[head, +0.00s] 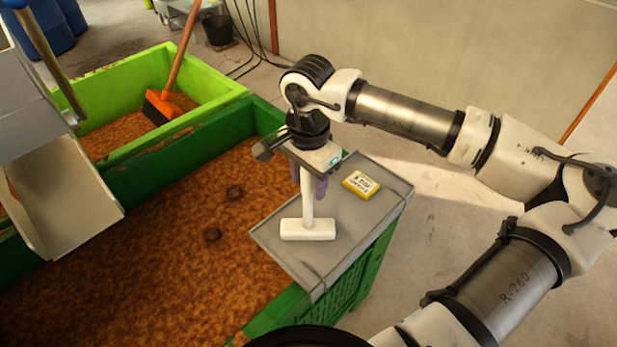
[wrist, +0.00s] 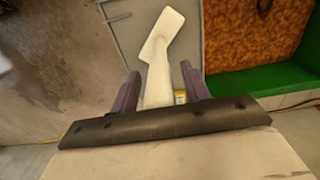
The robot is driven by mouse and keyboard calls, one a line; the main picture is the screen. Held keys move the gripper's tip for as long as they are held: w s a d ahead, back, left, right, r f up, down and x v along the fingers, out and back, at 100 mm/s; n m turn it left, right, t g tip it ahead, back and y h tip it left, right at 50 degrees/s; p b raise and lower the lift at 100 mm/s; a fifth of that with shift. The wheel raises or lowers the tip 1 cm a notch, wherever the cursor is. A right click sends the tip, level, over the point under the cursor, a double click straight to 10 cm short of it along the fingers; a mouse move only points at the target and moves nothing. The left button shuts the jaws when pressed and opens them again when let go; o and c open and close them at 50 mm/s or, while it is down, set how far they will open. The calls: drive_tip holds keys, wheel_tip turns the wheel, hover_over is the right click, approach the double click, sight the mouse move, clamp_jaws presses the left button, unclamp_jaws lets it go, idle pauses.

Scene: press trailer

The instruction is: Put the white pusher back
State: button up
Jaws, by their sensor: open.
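The white pusher (head: 308,230) stands upright on a grey board, its block-shaped foot down and its handle pointing up. In the wrist view the pusher (wrist: 158,42) runs away from my gripper, with its foot at the far end. My gripper (head: 308,184) is above the board, pointing down, with its purple fingers around the handle. In the wrist view the fingers of my gripper (wrist: 160,76) are apart, one on each side of the handle. The top of the handle is hidden by the gripper body.
The grey board (head: 368,222) lies across a corner of the dark green bin (head: 187,147) of brown pulp. A yellow labelled box (head: 364,185) lies on it, close behind the pusher. A metal chute (head: 70,195) overhangs the bin at left. An orange broom (head: 165,107) leans in the light green bin (head: 206,78).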

wheel_tip(320, 180, up, 12)
drive_tip(key=shift+r+b, duration=0.2)
drive_tip(key=shift+b, duration=1)
